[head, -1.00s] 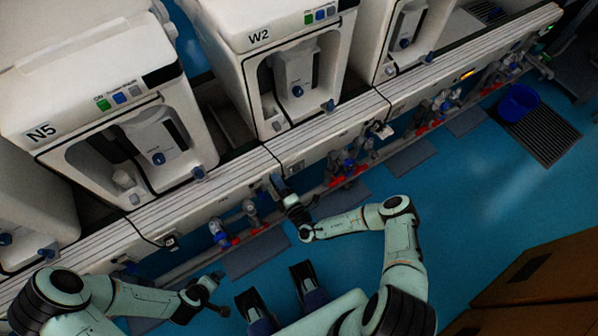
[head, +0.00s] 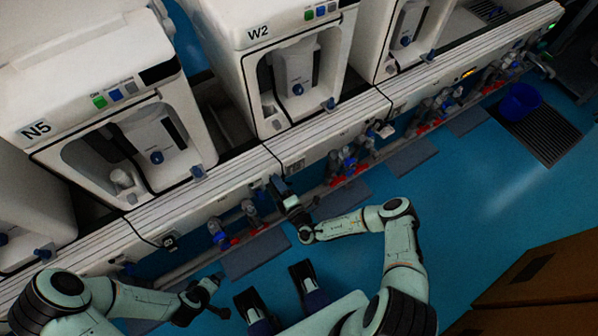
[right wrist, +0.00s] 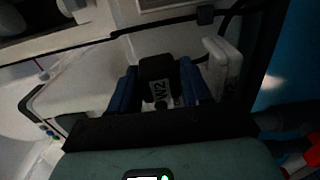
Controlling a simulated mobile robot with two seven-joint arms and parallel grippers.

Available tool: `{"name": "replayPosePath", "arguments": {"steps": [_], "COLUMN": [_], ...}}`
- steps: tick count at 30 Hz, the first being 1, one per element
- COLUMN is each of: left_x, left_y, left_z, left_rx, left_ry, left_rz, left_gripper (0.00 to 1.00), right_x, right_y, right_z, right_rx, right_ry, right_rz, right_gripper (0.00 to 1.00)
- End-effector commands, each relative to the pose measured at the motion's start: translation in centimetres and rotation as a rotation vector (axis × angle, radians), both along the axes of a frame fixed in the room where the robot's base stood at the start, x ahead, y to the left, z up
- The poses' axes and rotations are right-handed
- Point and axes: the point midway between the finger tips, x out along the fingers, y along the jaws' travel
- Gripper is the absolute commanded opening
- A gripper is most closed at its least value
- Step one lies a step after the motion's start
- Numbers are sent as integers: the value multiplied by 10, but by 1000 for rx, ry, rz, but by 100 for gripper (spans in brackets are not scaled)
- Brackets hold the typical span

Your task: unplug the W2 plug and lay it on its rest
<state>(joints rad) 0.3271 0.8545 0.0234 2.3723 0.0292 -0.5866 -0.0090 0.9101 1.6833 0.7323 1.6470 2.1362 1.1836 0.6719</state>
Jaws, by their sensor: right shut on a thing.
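The black W2 plug (right wrist: 158,80), with a white W2 label, sits between the two blue fingers of my right gripper (right wrist: 160,92) in the right wrist view. The fingers are shut on it. A white block marked W2 (right wrist: 222,68) stands just right of the fingers. In the head view my right gripper (head: 277,184) is at the front panel below the W2 machine (head: 295,75), near a socket (head: 292,168). The plug is too small to make out there, and I cannot tell whether its pins are in a socket. My left gripper (head: 210,286) is low at the left, its jaws unclear.
The N5 machine (head: 115,130) stands left of W2 on the white bench (head: 190,198). Blue and red pipe valves (head: 345,160) run below the bench edge, close to my right gripper. A dark cable (right wrist: 150,27) crosses the top of the right wrist view. Blue floor (head: 460,200) is open at right.

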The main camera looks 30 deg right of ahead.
Motion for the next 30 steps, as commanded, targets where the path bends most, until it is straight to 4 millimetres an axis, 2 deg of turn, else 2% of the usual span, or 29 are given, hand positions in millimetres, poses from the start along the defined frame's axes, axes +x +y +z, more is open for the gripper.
{"name": "replayPosePath", "arguments": {"steps": [12, 13, 15, 30], "left_x": [-1, -1, -1, -2], "left_y": [0, 0, 0, -1], "left_z": [-10, -9, -9, -9], "left_rx": [-1, 0, 0, -2], "left_ry": [3, 3, 2, 7], "left_rz": [0, -1, 0, -2], "left_gripper": [85, 85, 85, 85], "right_x": [0, 0, 0, -2], "right_y": [0, 0, 0, 0], "right_z": [-12, -11, -11, -16], "right_rx": [1, 1, 1, -1], "right_ry": [0, 0, 2, 15], "right_rz": [0, 0, 0, 1], "right_gripper": [0, 57, 77, 77]}}
